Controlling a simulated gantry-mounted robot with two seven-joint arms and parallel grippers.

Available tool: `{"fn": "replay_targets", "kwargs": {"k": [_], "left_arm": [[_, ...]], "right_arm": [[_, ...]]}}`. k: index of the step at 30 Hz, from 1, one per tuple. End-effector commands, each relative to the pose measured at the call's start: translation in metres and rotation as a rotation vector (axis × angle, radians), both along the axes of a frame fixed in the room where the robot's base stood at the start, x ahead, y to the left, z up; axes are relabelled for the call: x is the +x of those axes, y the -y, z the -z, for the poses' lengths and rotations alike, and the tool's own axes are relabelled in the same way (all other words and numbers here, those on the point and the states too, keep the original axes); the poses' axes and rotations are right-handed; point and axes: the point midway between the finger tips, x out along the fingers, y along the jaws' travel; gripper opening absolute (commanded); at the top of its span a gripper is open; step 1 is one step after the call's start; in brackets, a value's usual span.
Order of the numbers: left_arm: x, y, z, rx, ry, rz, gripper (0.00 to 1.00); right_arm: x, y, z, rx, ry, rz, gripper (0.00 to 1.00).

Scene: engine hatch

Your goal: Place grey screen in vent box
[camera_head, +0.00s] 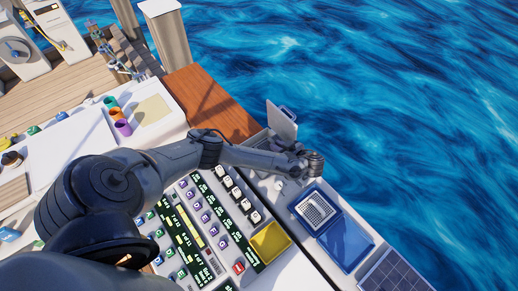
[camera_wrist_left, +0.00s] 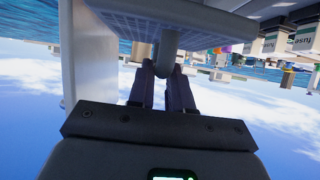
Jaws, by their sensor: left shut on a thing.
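My left gripper (camera_head: 306,160) reaches across the console to the deck edge by the water. In the left wrist view its fingers (camera_wrist_left: 174,85) are shut on the short grey handle (camera_wrist_left: 167,48) of a flat grey screen with a fine grid (camera_wrist_left: 165,22). In the head view, the gripper hides most of what it holds. An upright pale grey panel (camera_head: 282,122) stands just beyond the gripper; I cannot tell whether it belongs to the vent box. A blue-rimmed tray holds a light grey grid piece (camera_head: 316,210) below the gripper. My right gripper is out of view.
An empty blue tray (camera_head: 346,244) and a dark solar panel (camera_head: 394,272) lie at lower right. The button console (camera_head: 205,222) with a yellow bin (camera_head: 270,242) lies under my left arm. Several coloured cups (camera_head: 118,118) stand at upper left. Open water fills the right.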

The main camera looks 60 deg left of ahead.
Motion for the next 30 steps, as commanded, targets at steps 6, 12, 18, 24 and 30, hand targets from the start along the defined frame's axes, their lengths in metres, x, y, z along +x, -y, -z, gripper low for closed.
{"fn": "replay_targets", "kwargs": {"k": [6, 12, 18, 24, 30], "left_arm": [[-0.007, -0.049, 0.004, 0.001, -0.001, -0.036, 0.0], [-0.012, -0.056, 0.026, -0.004, -0.004, -0.049, 0.0], [-0.012, -0.055, 0.056, -0.004, -0.003, -0.049, 0.0], [-0.012, -0.056, 0.069, -0.002, -0.001, -0.048, 0.0], [-0.012, -0.056, 0.094, -0.003, -0.003, -0.048, 0.0]], "right_arm": [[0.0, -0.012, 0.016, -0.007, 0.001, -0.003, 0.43], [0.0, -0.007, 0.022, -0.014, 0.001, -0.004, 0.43], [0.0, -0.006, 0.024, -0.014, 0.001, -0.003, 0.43], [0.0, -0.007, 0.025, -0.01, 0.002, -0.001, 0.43], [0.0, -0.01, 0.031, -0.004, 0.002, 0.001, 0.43]]}}
